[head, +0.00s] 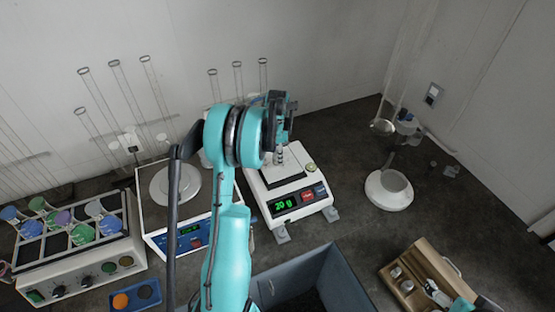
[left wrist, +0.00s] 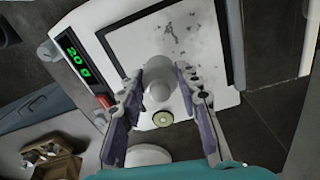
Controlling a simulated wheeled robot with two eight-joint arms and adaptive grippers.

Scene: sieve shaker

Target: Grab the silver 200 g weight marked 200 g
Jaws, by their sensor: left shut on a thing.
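A silver weight with a rounded knob (left wrist: 158,88) is between the fingertips of my left gripper (left wrist: 160,78) in the left wrist view. The gripper is shut on it, and no marking on it is legible. In the head view my left gripper (head: 280,135) is over the white balance (head: 290,205), with its fingers partly hidden by my own wrist. The balance also fills the top of the left wrist view (left wrist: 75,25). Its green display reads about 20 g. I cannot tell whether the weight touches the pan. My right gripper is not identifiable.
An open wooden box (head: 400,290) with several weights sits at the lower right. A grey bin (head: 335,265) stands in front of the balance. A second balance (head: 150,205) and a flask shaker (head: 75,275) are at left. A white bowl (head: 388,192) is at right.

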